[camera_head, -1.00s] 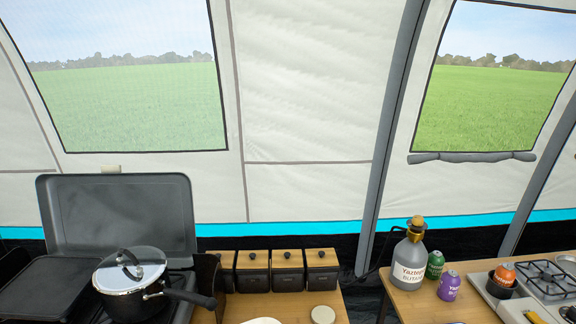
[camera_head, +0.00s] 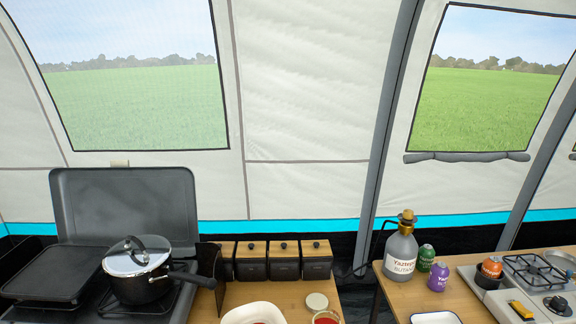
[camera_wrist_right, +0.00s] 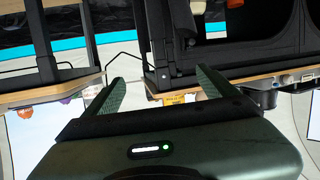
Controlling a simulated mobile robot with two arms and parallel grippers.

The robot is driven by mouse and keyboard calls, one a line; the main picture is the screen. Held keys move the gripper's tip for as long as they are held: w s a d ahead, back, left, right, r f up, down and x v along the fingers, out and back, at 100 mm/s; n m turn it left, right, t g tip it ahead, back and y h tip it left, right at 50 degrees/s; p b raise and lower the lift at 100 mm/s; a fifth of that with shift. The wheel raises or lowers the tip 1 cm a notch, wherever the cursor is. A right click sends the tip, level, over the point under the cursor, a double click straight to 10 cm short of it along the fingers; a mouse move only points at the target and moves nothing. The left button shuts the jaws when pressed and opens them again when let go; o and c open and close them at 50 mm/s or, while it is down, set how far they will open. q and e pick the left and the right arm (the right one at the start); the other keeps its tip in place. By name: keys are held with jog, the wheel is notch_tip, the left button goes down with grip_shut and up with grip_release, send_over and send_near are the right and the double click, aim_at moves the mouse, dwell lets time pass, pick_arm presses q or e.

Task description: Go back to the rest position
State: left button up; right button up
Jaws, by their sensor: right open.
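My right gripper (camera_wrist_right: 158,88) shows in the right wrist view. Its two fingers are spread apart with nothing between them. The wrist picture looks upside down, with table edges and dark furniture beyond the fingers. No gripper or arm shows in the head view, and my left gripper is not in any view.
A lidded pot (camera_head: 138,270) stands on the camping stove (camera_head: 125,205) at left. Black canisters (camera_head: 284,262) line the middle table. A gas bottle (camera_head: 401,252), small canisters (camera_head: 426,258) and a burner (camera_head: 538,272) are on the right table. A gap separates the tables.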

jog(key=s+d+f+g+h, duration=0.1)
jog(key=s+f+g, duration=0.15)
jog(key=f, duration=0.55)
jog(key=s+d+f+g+h, duration=0.1)
jog(key=s+d+f+g, duration=0.15)
jog(key=f, duration=0.55)
jog(key=s+f+g, duration=0.2)
jog(key=s+f, duration=0.1)
jog(key=f, duration=0.5)
jog(key=s+d+f+m+g+h, duration=0.1)
jog(key=s+f+g, duration=0.5)
jog(key=s+f, duration=0.6)
jog(key=s+d, duration=0.1)
jog(key=s, duration=0.3)
jog(key=shift+h, duration=0.4)
jog(key=shift+f, duration=0.1)
